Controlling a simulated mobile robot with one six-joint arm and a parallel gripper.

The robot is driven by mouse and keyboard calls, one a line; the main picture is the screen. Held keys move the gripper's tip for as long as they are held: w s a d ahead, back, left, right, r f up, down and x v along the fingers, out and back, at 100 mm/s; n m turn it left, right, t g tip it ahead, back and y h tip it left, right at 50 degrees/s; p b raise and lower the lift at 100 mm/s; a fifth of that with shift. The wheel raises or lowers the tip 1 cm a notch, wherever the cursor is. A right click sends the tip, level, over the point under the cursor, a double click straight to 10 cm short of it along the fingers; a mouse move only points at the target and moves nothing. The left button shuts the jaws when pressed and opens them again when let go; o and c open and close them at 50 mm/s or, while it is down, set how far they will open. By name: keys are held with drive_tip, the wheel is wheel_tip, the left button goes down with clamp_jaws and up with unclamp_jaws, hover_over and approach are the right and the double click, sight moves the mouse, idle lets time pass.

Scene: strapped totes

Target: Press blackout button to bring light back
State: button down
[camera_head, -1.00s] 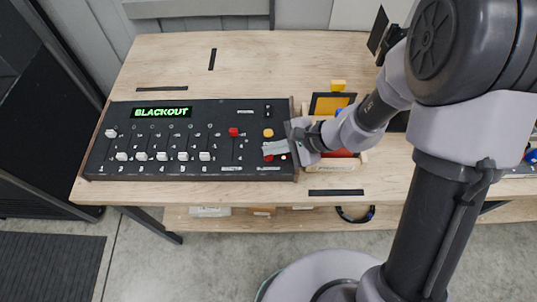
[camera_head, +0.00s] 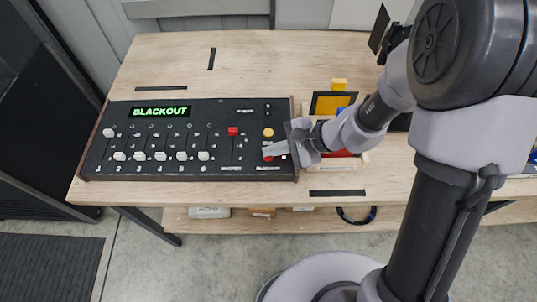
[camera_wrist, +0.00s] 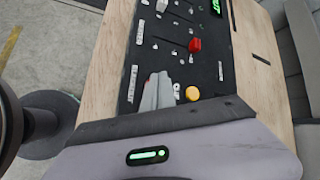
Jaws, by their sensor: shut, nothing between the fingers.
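A black lighting console (camera_head: 190,140) with wooden ends lies on the table, its green display (camera_head: 161,111) reading BLACKOUT. My gripper (camera_head: 266,151) is shut and empty at the console's right end, with its fingertips over or beside a red button (camera_head: 268,157) near the front edge. The fingers partly cover this button, and I cannot tell whether they touch it. A yellow button (camera_head: 268,132) sits just behind.
Several white sliders (camera_head: 161,156) and a red slider (camera_head: 233,131) stand up from the panel. A wooden box (camera_head: 351,160) with coloured items is beside the console, under my arm. The wooden table (camera_head: 260,60) is clear behind the console.

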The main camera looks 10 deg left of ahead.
sight(272, 157)
drive_tip(key=shift+f+b, duration=0.4)
drive_tip(key=shift+b, duration=0.1)
idle(0.3)
idle(0.4)
drive_tip(key=shift+r+p, duration=0.45)
drive_tip(key=shift+r, duration=0.4)
drive_tip(key=shift+r+p, duration=1.8)
drive_tip(key=shift+r, duration=0.75)
drive_tip(key=shift+f, duration=0.1)
drive_tip(key=s+d+r+n+t+h+b, duration=0.2)
drive_tip(key=s+d+r+h+b, duration=0.1)
drive_tip(key=d, duration=0.6)
drive_tip(key=s+d+r+n+t+h+b, duration=0.3)
drive_tip(key=s+d+r+h+b, duration=0.1)
drive_tip(key=s+d+r, duration=0.3)
drive_tip(key=shift+s+d+n+b, duration=0.3)
drive_tip(key=shift+s+d+b, duration=0.45)
drive_tip(key=shift+s+d, duration=0.45)
